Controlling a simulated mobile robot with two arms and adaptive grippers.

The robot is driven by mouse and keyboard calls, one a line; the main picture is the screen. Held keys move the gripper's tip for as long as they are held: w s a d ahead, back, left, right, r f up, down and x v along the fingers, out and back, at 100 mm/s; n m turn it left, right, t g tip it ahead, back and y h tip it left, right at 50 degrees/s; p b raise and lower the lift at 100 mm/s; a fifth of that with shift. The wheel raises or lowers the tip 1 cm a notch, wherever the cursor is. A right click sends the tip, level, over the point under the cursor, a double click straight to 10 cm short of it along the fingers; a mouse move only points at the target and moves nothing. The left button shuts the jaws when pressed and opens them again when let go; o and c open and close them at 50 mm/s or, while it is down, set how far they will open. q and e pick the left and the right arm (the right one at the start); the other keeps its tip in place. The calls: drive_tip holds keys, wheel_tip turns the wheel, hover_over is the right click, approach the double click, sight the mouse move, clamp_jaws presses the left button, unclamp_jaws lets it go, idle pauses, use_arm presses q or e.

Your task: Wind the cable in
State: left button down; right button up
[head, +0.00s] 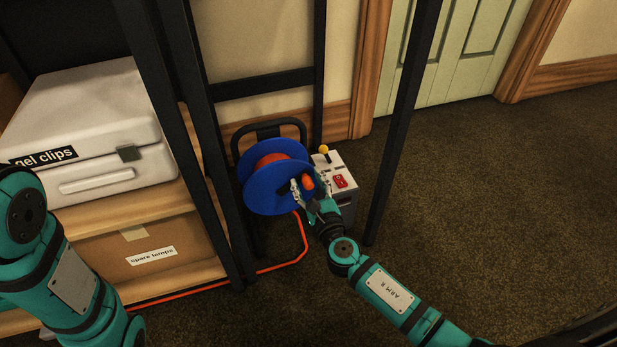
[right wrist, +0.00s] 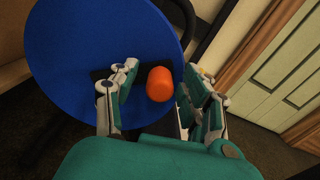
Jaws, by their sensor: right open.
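A blue cable reel (head: 259,190) with orange-red cable (head: 305,240) on its drum stands on the floor beside the shelf. The reel's orange crank knob (head: 308,182) sticks out from its face. My right gripper (head: 303,187) is open at the knob. In the right wrist view the blue reel disc (right wrist: 90,45) fills the left, and the orange knob (right wrist: 159,84) lies between the open fingers of my right gripper (right wrist: 160,95), with gaps seen on both sides. The cable runs along the floor to the left. My left arm shows at the left; its gripper is not seen.
A grey box (head: 345,178) with a red switch and a yellow knob stands right of the reel. Dark shelf posts (head: 400,125) rise on both sides. A white case (head: 90,130) and a cardboard box (head: 140,245) sit on the shelves. Carpet (head: 500,190) at right is clear.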

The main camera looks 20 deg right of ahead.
drive_tip(key=shift+c, duration=0.2)
clamp_jaws()
idle(0.4)
